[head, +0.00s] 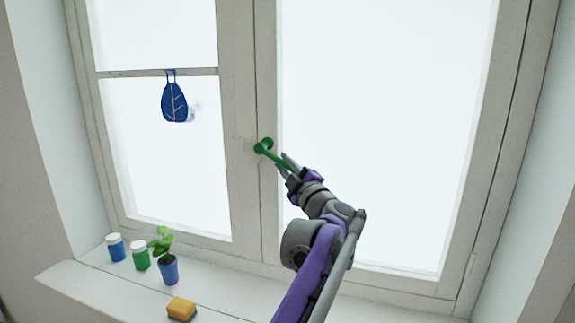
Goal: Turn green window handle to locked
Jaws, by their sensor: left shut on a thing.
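The green window handle (265,147) is mounted on the white middle post of the window. Its round base is at the upper left, and its lever slants down and to the right. My left gripper (287,163) is shut on the outer end of the lever, and its fingers hide that end. My left arm reaches up from the bottom of the view. My right gripper is not in view.
On the sill (85,290) stand a blue jar (116,248), a green jar (140,256), a plant in a blue pot (168,270) and a yellow sponge (181,309). The space around the handle is clear.

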